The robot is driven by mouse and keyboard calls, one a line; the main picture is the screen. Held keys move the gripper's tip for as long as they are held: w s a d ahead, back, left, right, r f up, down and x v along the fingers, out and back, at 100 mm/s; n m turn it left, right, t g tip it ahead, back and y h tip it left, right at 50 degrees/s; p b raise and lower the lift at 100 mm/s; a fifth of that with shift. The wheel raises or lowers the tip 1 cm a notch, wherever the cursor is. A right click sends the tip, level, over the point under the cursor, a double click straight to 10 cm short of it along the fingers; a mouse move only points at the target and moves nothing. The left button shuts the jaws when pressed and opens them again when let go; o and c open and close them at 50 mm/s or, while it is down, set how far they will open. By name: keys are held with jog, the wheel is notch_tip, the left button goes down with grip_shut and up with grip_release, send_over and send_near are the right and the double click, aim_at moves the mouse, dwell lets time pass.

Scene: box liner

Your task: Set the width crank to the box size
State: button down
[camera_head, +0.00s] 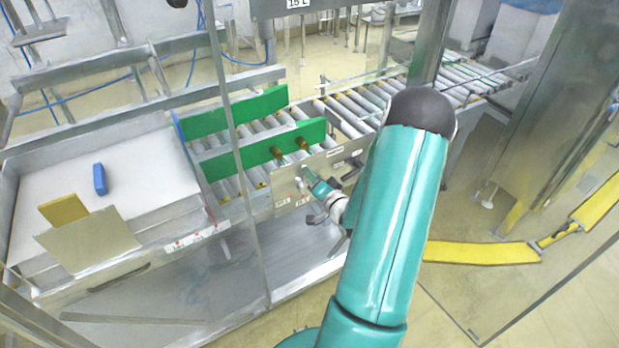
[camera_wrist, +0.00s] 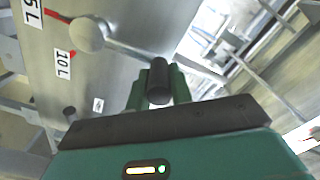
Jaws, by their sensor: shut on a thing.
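The width crank (camera_wrist: 123,50) sits on a grey metal panel (camera_wrist: 110,75); its round hub (camera_wrist: 88,33) is at upper left in the wrist view. Its black handle (camera_wrist: 158,75) stands between the green fingers of my gripper (camera_wrist: 158,88), which is shut on it. A "10 L" label (camera_wrist: 63,62) and a partly cut label ending in "5 L" (camera_wrist: 32,10) lie left of the hub, with red marks beside them. In the head view my gripper (camera_head: 318,186) is at the panel (camera_head: 285,180). A sign (camera_head: 298,3) at the top reads "15 L".
Two green guide plates (camera_head: 262,146) stand over the roller conveyor (camera_head: 345,115). A tray table (camera_head: 150,170) at left holds a blue object (camera_head: 99,179) and flat yellowish pieces (camera_head: 88,240). Clear panels and a metal post (camera_head: 240,160) stand nearby. A yellow barrier (camera_head: 480,253) is at right.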

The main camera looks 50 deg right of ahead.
jog(key=shift+s+d+f, duration=0.1)
dwell(0.3)
jog(key=c, duration=1.3)
grip_release()
jog(key=shift+o, duration=0.2)
jog(key=v, duration=1.3)
jog(key=shift+s+a, duration=0.2)
jog(key=shift+s, duration=0.15)
